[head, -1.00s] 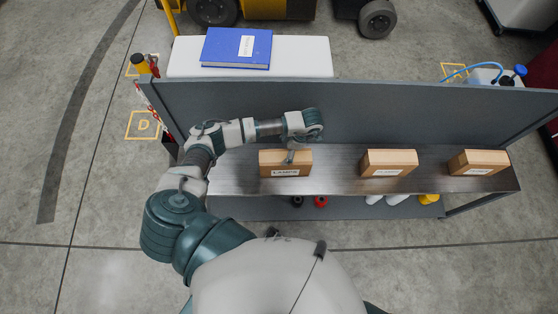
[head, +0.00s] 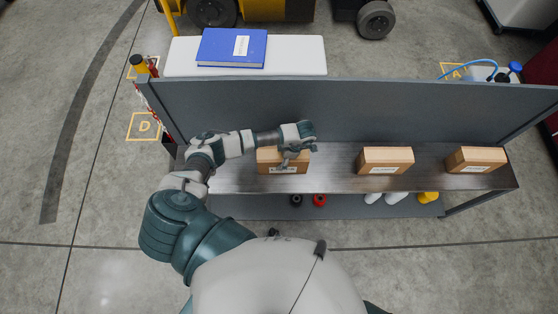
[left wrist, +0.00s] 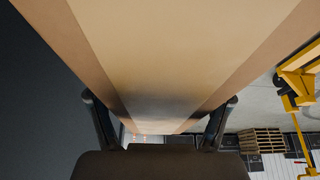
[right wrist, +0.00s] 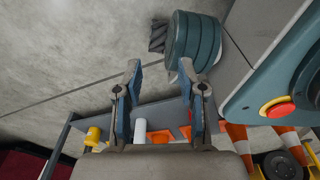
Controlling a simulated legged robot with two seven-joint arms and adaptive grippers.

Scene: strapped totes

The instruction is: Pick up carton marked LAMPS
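The carton marked LAMPS (head: 268,160) is a brown box at the left end of the grey shelf. Its white front label is partly covered by my left gripper in the head view. My left gripper (head: 288,158) is over this carton. In the left wrist view the carton (left wrist: 165,50) fills the middle, and the spread fingers of the gripper (left wrist: 160,112) show at either side of it. They look open; contact with the carton cannot be made out. My right gripper (right wrist: 160,75) is open and empty, seen only in the right wrist view.
Two more labelled cartons, one in the middle (head: 385,158) and one at right (head: 476,158), stand on the same shelf (head: 335,178). A tall grey panel (head: 350,112) rises behind them. A blue book (head: 232,48) lies on a white surface (head: 300,60) beyond.

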